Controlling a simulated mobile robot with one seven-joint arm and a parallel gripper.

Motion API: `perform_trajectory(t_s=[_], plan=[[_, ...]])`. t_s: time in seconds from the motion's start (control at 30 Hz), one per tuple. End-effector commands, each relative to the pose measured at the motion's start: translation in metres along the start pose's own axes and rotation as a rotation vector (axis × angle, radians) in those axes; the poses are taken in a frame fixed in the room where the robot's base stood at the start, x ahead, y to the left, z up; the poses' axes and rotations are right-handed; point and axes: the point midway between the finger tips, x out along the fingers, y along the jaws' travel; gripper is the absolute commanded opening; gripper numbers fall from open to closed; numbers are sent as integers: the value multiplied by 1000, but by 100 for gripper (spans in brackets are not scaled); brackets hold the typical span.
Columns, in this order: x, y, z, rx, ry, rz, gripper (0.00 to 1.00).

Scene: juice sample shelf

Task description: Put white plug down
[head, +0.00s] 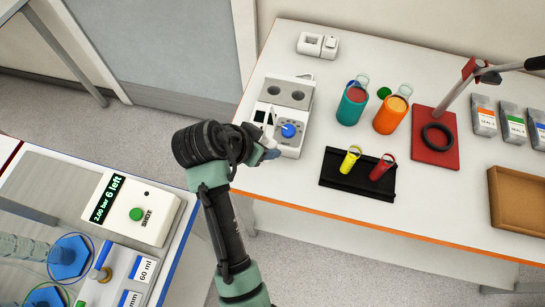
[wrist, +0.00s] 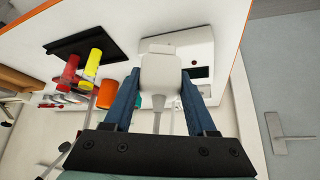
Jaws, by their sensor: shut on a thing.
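The white plug (wrist: 160,92) is between the two blue fingers of my gripper (wrist: 160,76) in the wrist view. It has a broad pale body with a thinner stem running toward the gripper's base. My gripper is shut on it. In the head view my gripper (head: 268,152) is at the left front edge of the white table, beside the white device with a blue knob (head: 288,130). The plug is mostly hidden there by the gripper. I cannot tell whether the plug touches the device or the table.
Right of the device stand a teal cup (head: 351,108) and an orange cup (head: 389,117). A black tray (head: 335,183) holds yellow and red tubes. A red stand base (head: 433,140) and a brown tray (head: 515,200) are farther right. Bare table (head: 300,205) lies left of the black tray.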

Motion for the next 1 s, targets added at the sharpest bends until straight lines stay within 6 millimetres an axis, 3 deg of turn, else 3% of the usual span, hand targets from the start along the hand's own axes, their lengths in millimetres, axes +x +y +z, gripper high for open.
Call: perform_trajectory(t_s=[0.13,0.53,0.97,1.0], plan=[[24,1,17,-3,-3,4,0],[64,1,44,-2,-2,2,0],[73,0,49,0,0,-1,0],[73,0,50,0,-1,0,59]])
